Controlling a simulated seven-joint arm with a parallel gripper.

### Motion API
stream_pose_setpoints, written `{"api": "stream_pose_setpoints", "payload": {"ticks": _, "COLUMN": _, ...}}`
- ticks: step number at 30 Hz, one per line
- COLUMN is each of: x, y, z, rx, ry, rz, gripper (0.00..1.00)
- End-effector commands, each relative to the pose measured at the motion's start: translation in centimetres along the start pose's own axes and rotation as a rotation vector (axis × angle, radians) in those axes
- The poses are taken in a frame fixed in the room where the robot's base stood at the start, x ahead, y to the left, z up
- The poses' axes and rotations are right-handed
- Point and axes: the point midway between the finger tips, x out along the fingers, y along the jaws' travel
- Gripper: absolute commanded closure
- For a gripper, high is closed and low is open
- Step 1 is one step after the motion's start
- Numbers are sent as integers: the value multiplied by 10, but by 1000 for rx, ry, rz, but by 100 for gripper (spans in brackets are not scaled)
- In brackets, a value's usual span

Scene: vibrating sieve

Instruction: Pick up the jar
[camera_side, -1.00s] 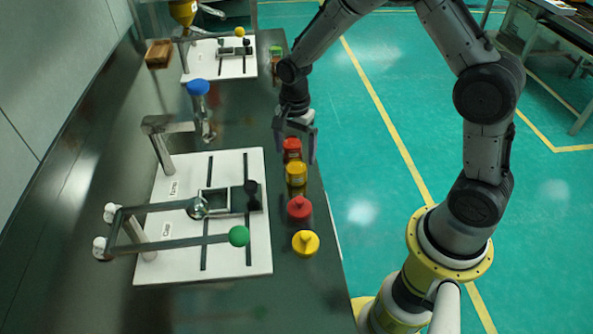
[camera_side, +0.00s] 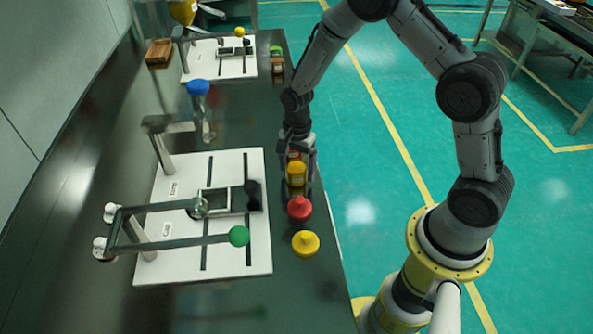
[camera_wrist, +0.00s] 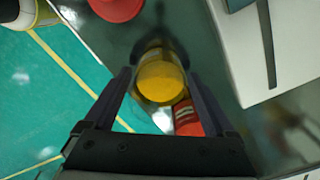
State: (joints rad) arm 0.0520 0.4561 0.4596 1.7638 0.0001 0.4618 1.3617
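A jar with a yellow lid (camera_side: 296,173) stands in a row of jars along the table's right edge. My gripper (camera_side: 298,178) points down at it, with its fingers apart. In the wrist view, the yellow-lidded jar (camera_wrist: 161,82) shows between the fingertips of my open gripper (camera_wrist: 158,75). Whether a finger touches it I cannot tell. A red jar (camera_side: 294,156) stands just behind it, mostly hidden by my gripper in the side view. In the wrist view, the red jar (camera_wrist: 188,119) shows near the right finger.
In front stand a red knobbed jar (camera_side: 299,208) and a yellow knobbed jar (camera_side: 305,243). To the left is a white board (camera_side: 206,268) with metal arms and a green ball (camera_side: 239,236). A blue-topped stand (camera_side: 198,88) is farther back. The table edge is close on the right.

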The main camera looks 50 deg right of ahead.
Motion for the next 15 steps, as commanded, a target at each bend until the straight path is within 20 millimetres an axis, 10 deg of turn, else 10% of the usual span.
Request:
{"api": "stream_pose_setpoints", "payload": {"ticks": 12, "x": 0, "y": 0, "z": 0, "rx": 0, "ry": 0, "rz": 0, "gripper": 88}}
{"api": "stream_pose_setpoints", "payload": {"ticks": 15, "x": -1, "y": 0, "z": 0, "rx": 0, "ry": 0, "rz": -1, "gripper": 89}}
